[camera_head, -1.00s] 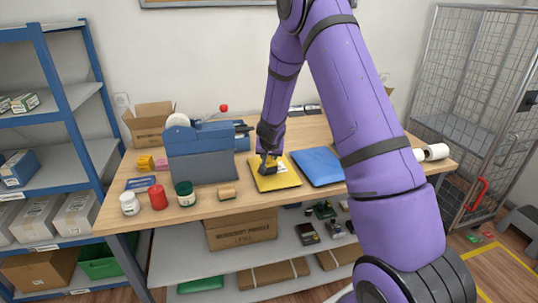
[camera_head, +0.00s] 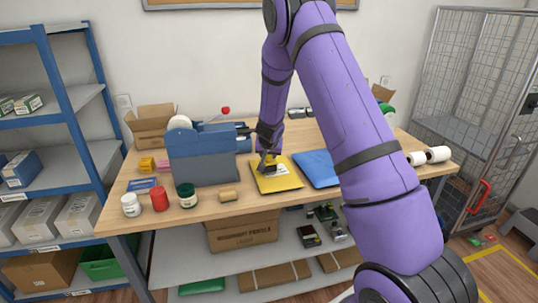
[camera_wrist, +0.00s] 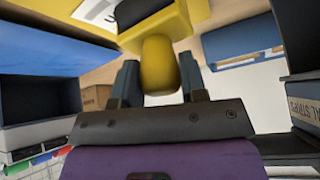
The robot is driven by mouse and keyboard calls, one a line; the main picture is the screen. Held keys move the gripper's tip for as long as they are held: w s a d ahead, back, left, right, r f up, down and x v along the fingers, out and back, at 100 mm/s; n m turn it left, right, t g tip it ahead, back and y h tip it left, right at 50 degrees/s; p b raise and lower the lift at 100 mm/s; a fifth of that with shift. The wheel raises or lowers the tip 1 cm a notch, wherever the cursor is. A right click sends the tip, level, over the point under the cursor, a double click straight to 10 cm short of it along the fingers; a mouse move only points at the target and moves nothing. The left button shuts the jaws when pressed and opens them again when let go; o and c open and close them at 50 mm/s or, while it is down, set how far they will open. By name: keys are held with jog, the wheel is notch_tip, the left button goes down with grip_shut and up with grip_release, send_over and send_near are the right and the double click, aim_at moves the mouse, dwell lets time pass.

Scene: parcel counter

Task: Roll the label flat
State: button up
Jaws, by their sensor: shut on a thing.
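A yellow mailer (camera_head: 280,184) lies flat on the counter, with a white label (camera_head: 283,169) on its upper part. My gripper (camera_head: 265,155) is over the mailer's back left part, shut on the yellow handle of a roller (camera_wrist: 159,66). In the wrist view the handle sits between both fingers, and a dark roller part (camera_wrist: 134,12) shows against the mailer (camera_wrist: 178,25) beside the label (camera_wrist: 98,11). The roller and gripper hide part of the label in the head view. I cannot tell whether the label's edges lie flat or whether the roller presses on it.
A blue mailer (camera_head: 317,167) lies right of the yellow one. A large blue-grey dispenser (camera_head: 203,160) stands to the left. A green-lidded jar (camera_head: 186,195), a red jar (camera_head: 159,198), a white jar (camera_head: 131,205) and a tan roll (camera_head: 229,195) stand near the front edge. White rolls (camera_head: 437,154) lie at right.

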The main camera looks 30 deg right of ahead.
jog(key=shift+w+f, duration=0.1)
jog(key=shift+w, duration=0.25)
jog(key=shift+w+d, duration=0.25)
jog(key=shift+w, duration=0.6)
jog(key=shift+r, duration=0.4)
jog(key=shift+s+d, duration=0.2)
jog(key=shift+d, duration=0.8)
jog(key=shift+s+d, duration=0.15)
jog(key=shift+d, duration=0.8)
jog(key=shift+s+d, duration=0.2)
jog(key=shift+d, duration=0.8)
jog(key=shift+f, duration=0.35)
